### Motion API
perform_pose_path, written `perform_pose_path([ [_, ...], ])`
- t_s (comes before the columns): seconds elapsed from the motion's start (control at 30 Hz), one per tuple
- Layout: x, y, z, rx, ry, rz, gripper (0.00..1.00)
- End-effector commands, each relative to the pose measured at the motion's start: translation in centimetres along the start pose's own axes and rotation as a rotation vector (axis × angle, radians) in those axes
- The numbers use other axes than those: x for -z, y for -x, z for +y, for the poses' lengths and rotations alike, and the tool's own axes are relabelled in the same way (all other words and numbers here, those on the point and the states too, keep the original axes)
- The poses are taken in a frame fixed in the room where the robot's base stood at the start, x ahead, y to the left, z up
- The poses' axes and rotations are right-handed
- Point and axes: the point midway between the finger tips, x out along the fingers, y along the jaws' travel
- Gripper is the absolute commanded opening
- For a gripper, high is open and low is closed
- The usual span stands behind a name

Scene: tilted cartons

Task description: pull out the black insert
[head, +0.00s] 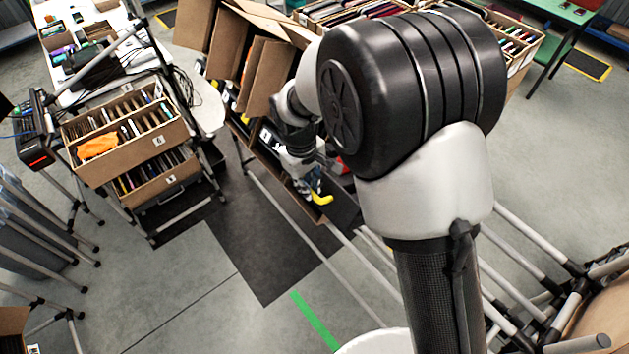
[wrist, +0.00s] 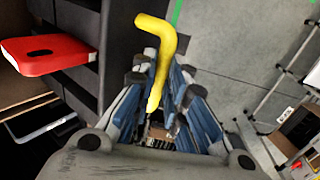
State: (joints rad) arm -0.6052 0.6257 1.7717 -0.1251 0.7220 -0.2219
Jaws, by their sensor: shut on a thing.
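My gripper (wrist: 160,78) is shut on a yellow bent rod (wrist: 163,40), which runs between its blue-sided fingers and curves at its far end. In the head view, my gripper (head: 305,185) hangs low beside the rack, with the yellow rod (head: 321,198) sticking out at its tip. A black piece with ridges or dividers (wrist: 118,40) stands just left of the fingers in the wrist view and may be the black insert. A dark surface (head: 343,212) shows beside the gripper in the head view. I cannot tell whether the rod touches either.
A red flat object (wrist: 45,54) is left of the black piece. Tilted cartons (head: 268,75) stand behind my arm. A cart with two cartons (head: 135,140) is at the left. Bare floor (head: 180,290) lies in front, and rack tubes (head: 525,250) are at the right.

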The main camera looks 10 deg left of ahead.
Motion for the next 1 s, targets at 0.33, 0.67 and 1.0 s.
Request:
perform_pose_path([
  [0.33,0.11,0.3,-0.3,0.0,-0.001,0.003,0.0],
  [0.67,0.09,0.25,-0.26,0.0,0.0,0.002,0.27],
  [1.0,0.04,0.18,-0.23,0.0,0.0,0.001,0.33],
])
